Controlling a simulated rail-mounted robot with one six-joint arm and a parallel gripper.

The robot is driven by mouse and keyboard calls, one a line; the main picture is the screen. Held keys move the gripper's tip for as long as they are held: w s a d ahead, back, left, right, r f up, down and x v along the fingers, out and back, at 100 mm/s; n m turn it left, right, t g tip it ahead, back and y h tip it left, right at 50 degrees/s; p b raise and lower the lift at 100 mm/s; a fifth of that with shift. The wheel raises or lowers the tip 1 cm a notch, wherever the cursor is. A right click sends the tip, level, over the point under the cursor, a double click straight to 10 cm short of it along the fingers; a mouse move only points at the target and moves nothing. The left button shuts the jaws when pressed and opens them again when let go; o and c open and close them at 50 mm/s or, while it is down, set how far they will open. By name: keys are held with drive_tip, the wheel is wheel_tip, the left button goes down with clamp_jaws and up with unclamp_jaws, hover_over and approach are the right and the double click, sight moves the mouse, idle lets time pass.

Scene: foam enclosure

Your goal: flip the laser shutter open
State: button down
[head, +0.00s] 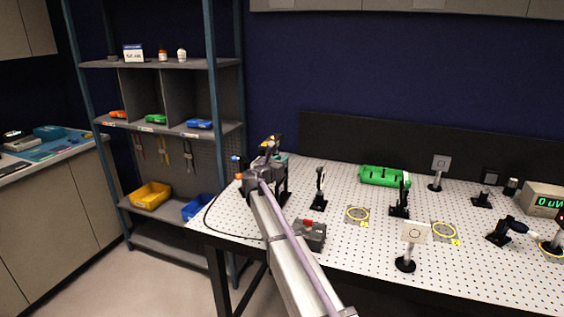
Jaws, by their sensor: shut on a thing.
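My gripper (268,151) is at the far left end of the perforated optical table (338,240), at the end of my outstretched arm. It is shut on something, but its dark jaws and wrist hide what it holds. Dark parts with small yellow, orange and blue spots crowd around it. I cannot clearly tell the laser shutter apart from these parts, nor see whether its flap is up or down.
A grey box with a red button (308,224) stands close to the right of my arm. Black post mounts, a white card (415,231), a green holder (384,176) and a display box (543,199) stand further right. A shelf rack (150,127) stands left of the table.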

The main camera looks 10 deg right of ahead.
drive_tip(key=c, duration=1)
unclamp_jaws()
drive_tip(key=shift+s, duration=0.1)
drive_tip(key=v, duration=1.1)
